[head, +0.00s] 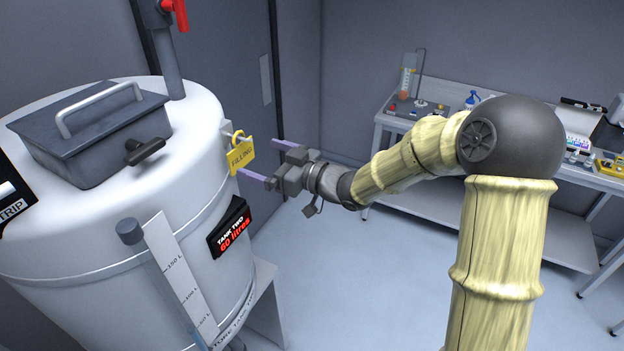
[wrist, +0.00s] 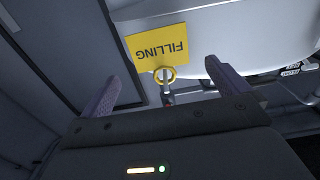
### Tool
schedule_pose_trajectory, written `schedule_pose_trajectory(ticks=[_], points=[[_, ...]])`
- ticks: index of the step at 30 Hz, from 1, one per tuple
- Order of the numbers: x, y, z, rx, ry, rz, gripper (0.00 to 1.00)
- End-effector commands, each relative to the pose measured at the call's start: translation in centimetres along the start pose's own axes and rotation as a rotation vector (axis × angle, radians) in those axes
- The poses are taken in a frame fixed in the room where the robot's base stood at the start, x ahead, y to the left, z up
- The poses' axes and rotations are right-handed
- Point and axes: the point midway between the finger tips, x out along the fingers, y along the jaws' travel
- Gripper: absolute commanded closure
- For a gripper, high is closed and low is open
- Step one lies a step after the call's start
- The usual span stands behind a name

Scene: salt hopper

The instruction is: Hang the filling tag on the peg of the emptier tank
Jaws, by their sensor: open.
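The yellow filling tag (head: 241,155) hangs by its ring from a peg (head: 229,134) on the side of the white tank (head: 120,240). Another tank is not clearly in view; only part of a dark sign shows at the left edge.
The tank has a dark lid (head: 95,130) with a handle, a red-handled valve pipe (head: 168,60) and a level gauge (head: 180,280) at the front. A bench (head: 400,122) with lab items stands at the back right. The floor between is clear.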

Motion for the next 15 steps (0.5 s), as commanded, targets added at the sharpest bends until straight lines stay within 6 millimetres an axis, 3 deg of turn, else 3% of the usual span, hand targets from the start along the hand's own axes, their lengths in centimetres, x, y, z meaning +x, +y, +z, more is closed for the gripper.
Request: schedule_pose_trajectory(ticks=[15], points=[[-10.3, 0.2, 0.3, -0.001, 0.000, 0.006, 0.00]])
